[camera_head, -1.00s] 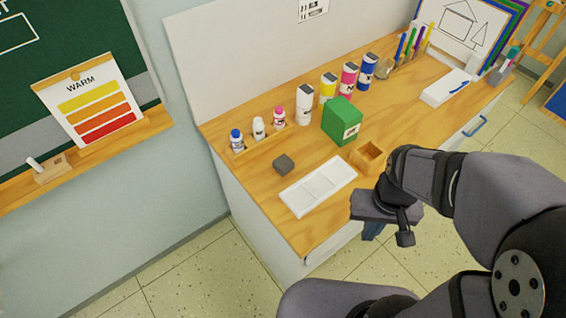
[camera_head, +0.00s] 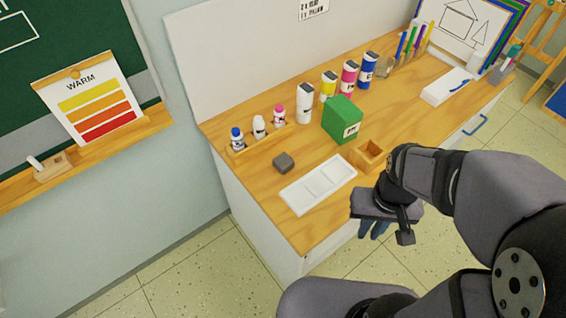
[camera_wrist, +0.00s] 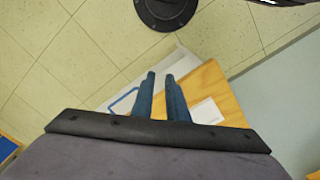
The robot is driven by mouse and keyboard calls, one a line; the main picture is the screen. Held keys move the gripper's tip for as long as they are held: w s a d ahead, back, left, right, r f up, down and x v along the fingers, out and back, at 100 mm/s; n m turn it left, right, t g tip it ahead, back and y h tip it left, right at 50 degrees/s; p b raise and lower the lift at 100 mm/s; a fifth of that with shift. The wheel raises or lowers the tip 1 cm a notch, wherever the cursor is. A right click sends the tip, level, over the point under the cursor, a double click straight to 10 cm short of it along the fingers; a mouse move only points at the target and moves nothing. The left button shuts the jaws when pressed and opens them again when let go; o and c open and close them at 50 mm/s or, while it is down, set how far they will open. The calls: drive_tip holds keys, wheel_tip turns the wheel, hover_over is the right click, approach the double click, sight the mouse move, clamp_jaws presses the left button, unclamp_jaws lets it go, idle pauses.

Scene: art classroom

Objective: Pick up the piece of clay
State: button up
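A small dark grey block (camera_head: 284,163), which looks like the clay, sits on the wooden top of the cabinet (camera_head: 290,228), left of the green box and behind the white palette tray (camera_head: 300,197). My gripper (camera_head: 372,234) hangs past the cabinet's front edge, right of the tray and well apart from the block. In the wrist view its two blue fingers (camera_wrist: 160,76) stand a little apart with nothing between them. The block cannot be made out in the wrist view.
A green box (camera_head: 342,119) and an open wooden box (camera_head: 367,154) stand right of the block. Several paint bottles line the back, three small ones in a wooden rack (camera_head: 258,140). A white box (camera_head: 447,87) lies far right. The top's front left corner is clear.

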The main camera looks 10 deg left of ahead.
drive_tip(key=o, duration=1.2)
drive_tip(key=shift+c, duration=0.2)
